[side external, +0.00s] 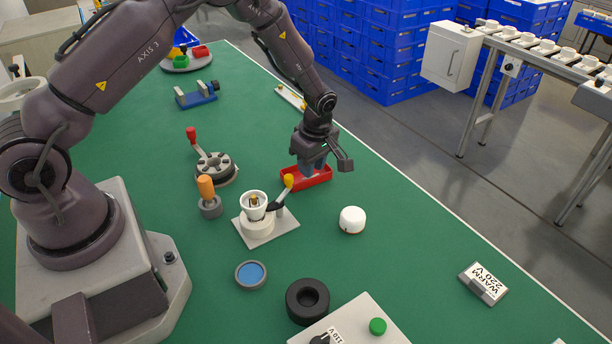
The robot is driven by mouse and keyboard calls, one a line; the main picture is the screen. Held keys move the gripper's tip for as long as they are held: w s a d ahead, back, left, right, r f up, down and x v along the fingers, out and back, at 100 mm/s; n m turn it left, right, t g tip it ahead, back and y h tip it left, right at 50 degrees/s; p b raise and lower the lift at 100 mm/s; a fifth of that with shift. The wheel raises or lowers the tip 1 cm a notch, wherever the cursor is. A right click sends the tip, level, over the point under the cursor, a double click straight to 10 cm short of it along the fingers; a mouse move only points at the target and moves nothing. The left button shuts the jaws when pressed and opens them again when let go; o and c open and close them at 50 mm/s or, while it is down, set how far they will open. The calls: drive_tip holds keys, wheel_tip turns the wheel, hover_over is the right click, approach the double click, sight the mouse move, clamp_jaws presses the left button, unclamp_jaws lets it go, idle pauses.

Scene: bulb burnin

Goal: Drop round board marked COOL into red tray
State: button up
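The red tray (321,181) lies on the green bench right of centre, partly covered by my gripper. My gripper (329,166) is over the tray's far side, pointing down. Its fingers look spread apart, with nothing visible between them. I cannot make out a round board marked COOL anywhere. Part of the tray's inside is hidden by a finger, so I cannot tell whether a board lies there.
A white socket stand (256,224) with a yellow-tipped lever is left of the tray. A white cylinder (352,220) stands in front of it. A blue-topped round dish (251,274), black ring (307,301) and WARM 220 V block (484,283) lie nearer.

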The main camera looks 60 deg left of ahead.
drive_tip(key=shift+o, duration=1)
wheel_tip(320, 180, up, 13)
drive_tip(key=d, duration=0.1)
drive_tip(key=shift+w+d, duration=0.15)
drive_tip(key=shift+d, duration=0.1)
